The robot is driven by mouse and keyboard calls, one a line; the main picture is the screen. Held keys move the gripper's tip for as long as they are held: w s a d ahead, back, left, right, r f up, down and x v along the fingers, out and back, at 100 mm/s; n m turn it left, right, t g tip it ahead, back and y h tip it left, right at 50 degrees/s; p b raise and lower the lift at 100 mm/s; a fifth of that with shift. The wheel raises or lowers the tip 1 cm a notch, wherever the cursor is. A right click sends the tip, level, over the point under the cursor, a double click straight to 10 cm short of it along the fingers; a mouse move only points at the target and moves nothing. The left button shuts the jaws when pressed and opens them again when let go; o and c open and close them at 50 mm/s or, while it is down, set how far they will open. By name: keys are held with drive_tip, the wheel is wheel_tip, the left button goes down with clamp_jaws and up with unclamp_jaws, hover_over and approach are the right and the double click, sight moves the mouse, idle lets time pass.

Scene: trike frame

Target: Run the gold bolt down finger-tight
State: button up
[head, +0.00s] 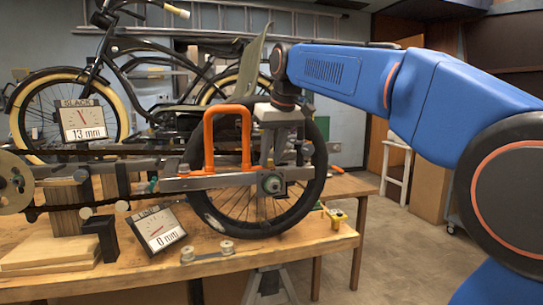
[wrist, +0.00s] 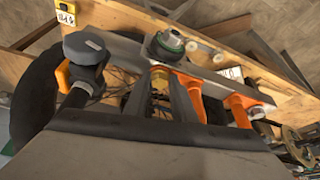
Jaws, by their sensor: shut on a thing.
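The gold bolt (wrist: 158,84) shows in the wrist view between the two grey fingers of my gripper (wrist: 159,92), which is shut on it. Its lower end is hidden, so I cannot tell how far it is in. In the head view my gripper (head: 269,158) points down at the metal dropout plate (head: 215,182) by the rear wheel, just above the axle nut. The dark axle nut with a green ring (head: 271,184) also shows in the wrist view (wrist: 169,42).
An orange U-shaped handle (head: 208,140) stands on the frame just left of my gripper. The black-tyred wheel (head: 303,200) is close behind. Wooden blocks (head: 52,250) and a small yellow item (head: 337,216) are on the bench (head: 235,262). The floor at right is mostly free.

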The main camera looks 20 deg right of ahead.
drive_tip(key=shift+m, duration=0.3)
drive_tip(key=shift+a+m+h, duration=0.1)
drive_tip(key=shift+m+h, duration=0.2)
drive_tip(key=shift+m, duration=0.4)
drive_tip(key=shift+a+m+h, duration=0.1)
drive_tip(key=shift+m+h, duration=0.3)
drive_tip(key=shift+m, duration=0.4)
drive_tip(key=shift+a+m, duration=0.1)
drive_tip(key=shift+m, duration=0.6)
drive_tip(key=shift+h, duration=0.3)
drive_tip(key=shift+m, duration=0.3)
drive_tip(key=shift+m+h, duration=0.3)
drive_tip(key=shift+m, duration=0.5)
